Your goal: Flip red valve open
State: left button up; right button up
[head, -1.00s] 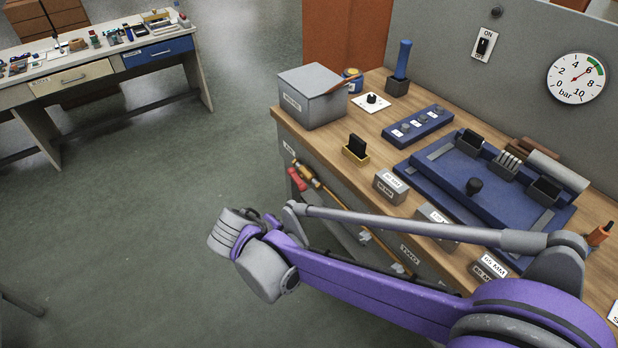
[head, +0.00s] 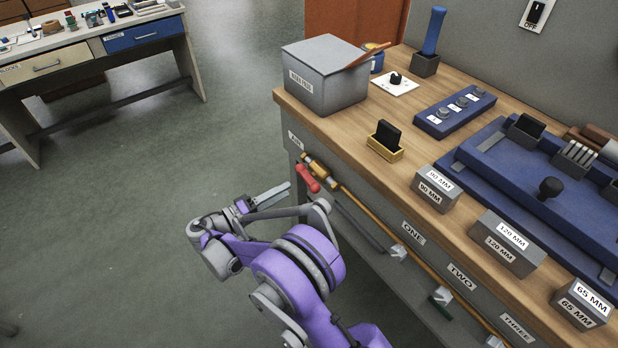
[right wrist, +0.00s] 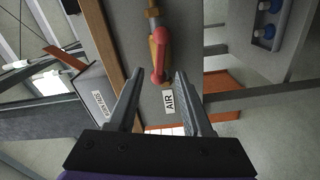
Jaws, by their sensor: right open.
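The red valve handle (head: 320,178) sits on a brass fitting (head: 307,172) at the far left end of a copper pipe along the workbench front, below the AIR label. In the right wrist view the red handle (right wrist: 158,60) shows between and beyond the fingers, along the pipe line, next to the AIR label (right wrist: 169,101). My right gripper (head: 288,192) is just left of the valve in the head view. In the right wrist view the gripper (right wrist: 155,80) is open and empty, its fingers on either side of the handle's line. I cannot tell any contact. My left gripper is out of view.
The workbench (head: 350,140) carries a grey lidded box (head: 325,85), a yellow holder (head: 384,148) and labelled grey blocks (head: 436,190). More valves (head: 399,252) sit further along the pipe (head: 420,260). Open floor (head: 130,220) lies to the left.

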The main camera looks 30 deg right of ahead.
aim_at(304, 180)
jog(key=d, duration=0.6)
jog(key=d+b, duration=0.1)
jog(key=d, duration=0.2)
jog(key=shift+w, duration=0.35)
grip_shut()
